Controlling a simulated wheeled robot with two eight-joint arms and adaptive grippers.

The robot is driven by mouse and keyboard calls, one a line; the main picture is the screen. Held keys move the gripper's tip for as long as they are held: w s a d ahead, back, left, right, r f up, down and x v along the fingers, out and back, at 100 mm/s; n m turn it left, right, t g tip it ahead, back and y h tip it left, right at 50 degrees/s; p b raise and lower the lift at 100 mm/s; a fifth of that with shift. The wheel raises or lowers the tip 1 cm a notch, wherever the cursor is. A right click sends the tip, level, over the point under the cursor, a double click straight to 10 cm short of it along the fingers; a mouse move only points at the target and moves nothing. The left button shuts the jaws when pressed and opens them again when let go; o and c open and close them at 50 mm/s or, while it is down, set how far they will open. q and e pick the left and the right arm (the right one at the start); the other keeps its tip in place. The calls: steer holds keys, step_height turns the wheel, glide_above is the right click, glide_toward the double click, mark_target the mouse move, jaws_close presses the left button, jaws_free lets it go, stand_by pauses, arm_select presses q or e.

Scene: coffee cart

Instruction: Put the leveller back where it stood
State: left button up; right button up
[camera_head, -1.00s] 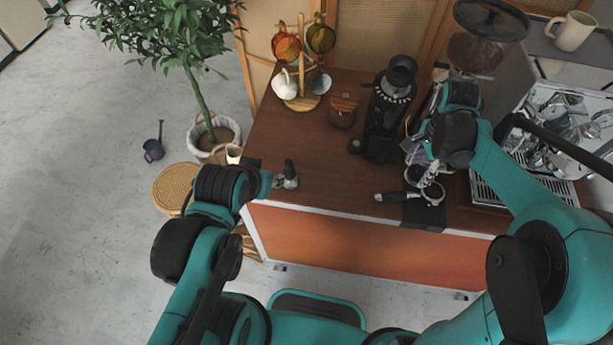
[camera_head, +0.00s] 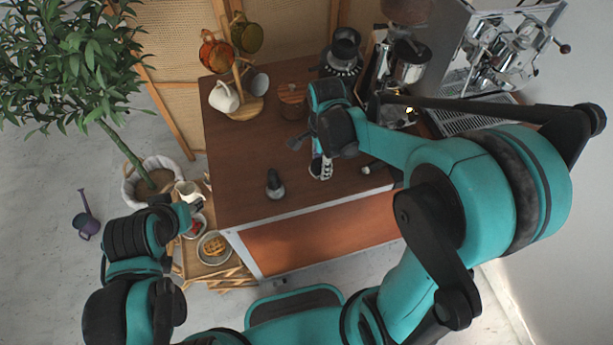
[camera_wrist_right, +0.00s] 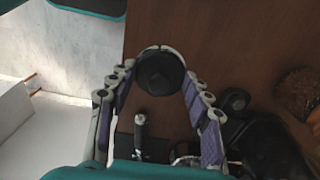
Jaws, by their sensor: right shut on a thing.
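The leveller (camera_wrist_right: 160,72), a round dark piece with a raised middle, sits between the fingertips of my right gripper (camera_wrist_right: 158,58) in the right wrist view. The fingers close around it. In the head view my right gripper (camera_head: 320,168) is over the front part of the wooden counter (camera_head: 235,160), and the leveller is hard to make out there. A black-handled tamper (camera_head: 275,184) stands upright to its left, apart from it. My left gripper (camera_head: 190,208) is off the counter's left side, and its fingers are too unclear to judge.
A mug stand (camera_head: 243,105) and a wood-lidded jar (camera_head: 292,100) stand behind. A portafilter handle (camera_head: 372,168) lies to the right, partly behind my arm; it also shows in the wrist view (camera_wrist_right: 141,130). Counter left of the gripper is mostly clear.

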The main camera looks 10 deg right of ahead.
steer(key=a, duration=0.1)
steer(key=a+f, duration=0.2)
steer(key=shift+w+a, duration=0.2)
steer(key=shift+w, duration=0.15)
step_height(320, 180, down, 4)
steer(key=shift+f+b, duration=0.1)
steer(key=shift+b, duration=0.9)
steer(key=o, duration=1.4)
